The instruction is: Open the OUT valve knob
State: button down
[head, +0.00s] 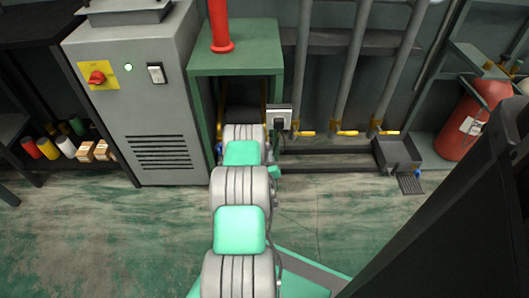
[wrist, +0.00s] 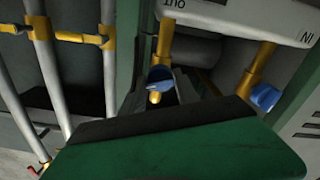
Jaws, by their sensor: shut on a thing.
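The blue OUT valve knob (wrist: 158,74) sits on a brass pipe below the OUT label on a pale housing (wrist: 230,14), in the wrist view. My gripper (wrist: 160,85) is at this knob, its dark fingers on either side, shut on it. A second blue knob (wrist: 265,97) sits on the brass pipe under the IN label, to the right and apart from my gripper.
Grey pipes with yellow valve handles (head: 307,133) stand right of the stand. A grey cabinet (head: 150,110) with a red switch stands left. A red cylinder (head: 468,122) is at the far right. The floor (head: 130,235) at the front left is clear.

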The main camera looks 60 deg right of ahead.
jog(key=shift+m, duration=2.3)
jog(key=c, duration=0.9)
grip_release()
jog(key=shift+c, duration=0.2)
jog(key=shift+o, duration=0.2)
jog(key=shift+s, duration=0.1)
jog(key=shift+f, duration=0.1)
